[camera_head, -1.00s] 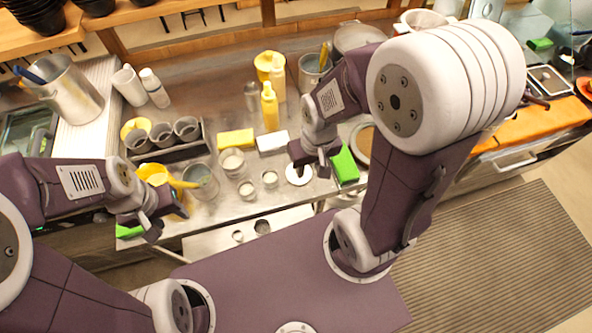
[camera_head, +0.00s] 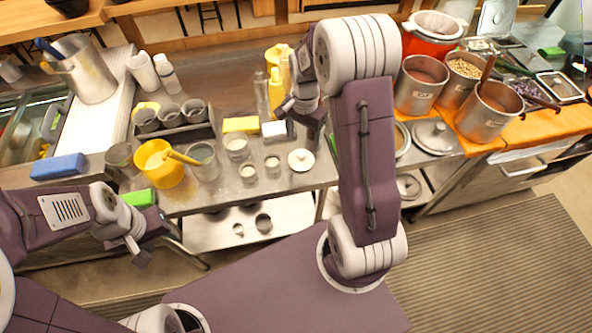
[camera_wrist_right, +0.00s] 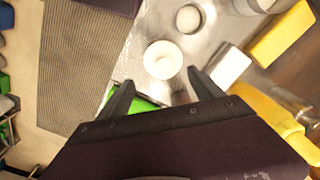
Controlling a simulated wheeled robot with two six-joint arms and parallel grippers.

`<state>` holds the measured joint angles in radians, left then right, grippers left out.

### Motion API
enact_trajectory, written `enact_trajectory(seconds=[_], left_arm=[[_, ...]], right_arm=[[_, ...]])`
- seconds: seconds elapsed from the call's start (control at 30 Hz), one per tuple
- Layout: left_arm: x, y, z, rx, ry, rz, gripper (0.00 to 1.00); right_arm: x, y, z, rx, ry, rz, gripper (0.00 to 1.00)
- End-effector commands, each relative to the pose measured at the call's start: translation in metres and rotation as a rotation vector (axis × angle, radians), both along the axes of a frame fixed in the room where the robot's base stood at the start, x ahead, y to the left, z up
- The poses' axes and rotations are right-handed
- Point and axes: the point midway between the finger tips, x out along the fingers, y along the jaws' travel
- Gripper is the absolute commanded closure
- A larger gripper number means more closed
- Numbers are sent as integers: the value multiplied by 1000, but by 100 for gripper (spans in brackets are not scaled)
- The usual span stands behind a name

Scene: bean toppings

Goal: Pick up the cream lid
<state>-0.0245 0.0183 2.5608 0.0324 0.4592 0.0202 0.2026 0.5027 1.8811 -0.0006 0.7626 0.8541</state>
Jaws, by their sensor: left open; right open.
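The cream lid (camera_head: 301,159), a small round white lid with a knob, lies flat on the steel counter in the head view. It also shows in the right wrist view (camera_wrist_right: 162,59), just beyond the fingertips and roughly between them, not touched. My right gripper (camera_head: 300,111) is open and empty, over the counter behind the lid in the head view; in the right wrist view its two fingers (camera_wrist_right: 160,78) stand apart. My left gripper (camera_head: 132,252) is open and empty at the front left, off the counter's front edge and away from the lid.
Small cups (camera_head: 272,164) stand left of the lid. A white block (camera_head: 274,130) and a yellow block (camera_head: 241,124) lie behind. A yellow pot (camera_head: 160,166) stands further left. A green block (camera_wrist_right: 143,103) is partly behind my right gripper. Metal pots (camera_head: 488,112) stand at the right.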

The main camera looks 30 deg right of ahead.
Motion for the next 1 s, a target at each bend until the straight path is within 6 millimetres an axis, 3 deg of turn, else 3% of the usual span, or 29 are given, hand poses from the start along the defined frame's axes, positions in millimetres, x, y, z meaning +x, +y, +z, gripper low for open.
enact_trajectory(seconds=[0.1, 0.3, 0.5, 0.8, 1.0], left_arm=[[1, 0, 1, 0, -1, 0, 53], [0, 0, 3, 0, -1, 0, 53], [0, 0, 4, 0, -1, 0, 53], [0, 0, 8, 0, -1, 0, 53], [0, 0, 8, 0, -1, 0, 53]], right_arm=[[0, -2, -2, 0, -1, -3, 24], [0, -1, -32, 0, -1, -1, 24], [0, 0, -41, -1, -3, 0, 24], [-1, 6, -87, 0, -2, 0, 24], [-1, 6, -90, -1, -5, 0, 24]])
